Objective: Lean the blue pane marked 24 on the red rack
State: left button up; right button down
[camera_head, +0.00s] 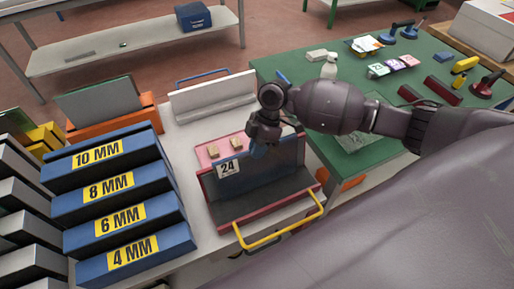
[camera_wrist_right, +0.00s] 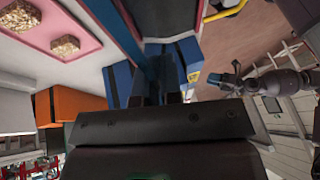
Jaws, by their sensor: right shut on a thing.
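The blue pane marked 24 (camera_head: 268,170) stands in the red rack (camera_head: 207,186), its white label at its upper left corner. My right gripper (camera_head: 263,140) is shut on the pane's top edge; the wrist view shows the pane edge-on between the fingers (camera_wrist_right: 155,92). The rack has a pink back with two cork pads, a dark base and a red front rim. The pane stands in front of the pads; its lower edge seems to be at the dark base, but contact is unclear. My left gripper (camera_wrist_right: 226,80) shows small at the right of the wrist view.
A yellow handle (camera_head: 281,235) runs along the rack's front. Blue boxes marked by thickness (camera_head: 117,185) stand at left. Behind are an orange rack with a pane (camera_head: 100,103) and a white rack (camera_head: 212,97). A green table (camera_head: 330,160) with tools lies right, under my right arm.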

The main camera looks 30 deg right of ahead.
jog(key=shift+f, duration=0.2)
dwell(0.5)
jog(key=c, duration=1.2)
grip_release()
jog(key=shift+s+r, duration=0.1)
jog(key=v, duration=1)
jog(key=shift+r, duration=0.3)
jog(key=shift+d, duration=0.15)
